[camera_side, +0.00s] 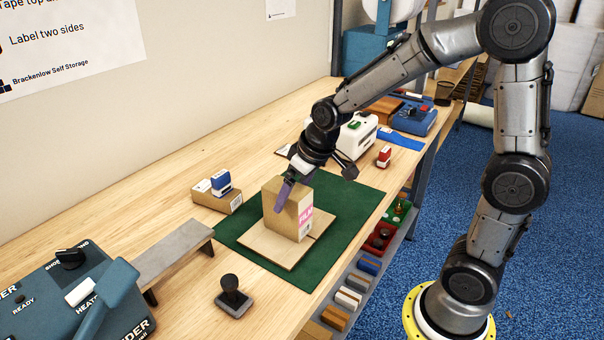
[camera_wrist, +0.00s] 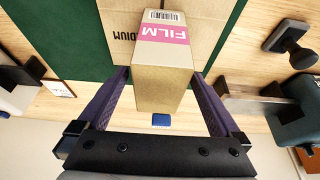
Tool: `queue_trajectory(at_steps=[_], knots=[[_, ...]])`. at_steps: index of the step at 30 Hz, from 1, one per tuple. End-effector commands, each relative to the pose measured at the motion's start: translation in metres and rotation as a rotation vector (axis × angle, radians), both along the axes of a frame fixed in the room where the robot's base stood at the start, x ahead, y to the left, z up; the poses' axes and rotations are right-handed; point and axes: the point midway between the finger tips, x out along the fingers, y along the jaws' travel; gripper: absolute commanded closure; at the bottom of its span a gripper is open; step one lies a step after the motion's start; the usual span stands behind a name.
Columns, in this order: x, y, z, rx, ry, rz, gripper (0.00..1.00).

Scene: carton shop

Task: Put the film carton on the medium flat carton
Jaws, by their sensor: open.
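The film carton (camera_side: 282,212) is a brown box with a pink FILM label and a barcode. It stands upright on the medium flat carton (camera_side: 262,244), a flat tan sheet on the green mat. In the wrist view the film carton (camera_wrist: 164,85) is between my fingers, and part of the word MEDIUM shows on the flat carton (camera_wrist: 117,18) beside it. My gripper (camera_side: 289,190) is open around the top of the film carton. In the wrist view my gripper (camera_wrist: 159,76) has one finger on each side of the carton, with narrow gaps. The carton hides part of the flat carton.
The green mat (camera_side: 357,205) lies under the flat carton. A small box with a blue stamp (camera_side: 221,182) is at left, and a black-handled stamp (camera_side: 232,292) is in front. A grey ledge (camera_side: 170,256) and a blue sealer (camera_side: 80,300) stand at front left.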

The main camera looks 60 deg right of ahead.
Motion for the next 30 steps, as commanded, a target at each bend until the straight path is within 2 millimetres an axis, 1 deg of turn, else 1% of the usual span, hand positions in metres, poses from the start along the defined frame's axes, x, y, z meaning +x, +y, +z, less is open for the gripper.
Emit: queue_trajectory(at_steps=[1,6,10,14,17,20,23,24,27,30], knots=[[-0.004,0.000,0.013,-0.001,-0.008,0.000,0.00],[-0.016,0.000,0.043,0.000,-0.006,0.000,0.00],[-0.024,0.000,0.059,0.000,-0.004,0.000,0.00],[-0.028,0.000,0.069,0.000,-0.003,0.000,0.00],[-0.039,0.002,0.075,0.000,-0.008,0.001,0.00],[-0.065,0.006,0.086,-0.001,-0.025,0.002,0.00],[-0.103,0.012,0.094,-0.002,-0.047,0.005,0.00],[-0.119,0.014,0.096,-0.002,-0.055,0.004,0.00],[-0.156,0.017,0.096,-0.001,-0.073,0.004,0.00],[-0.183,0.019,0.092,0.000,-0.088,0.003,0.00]])
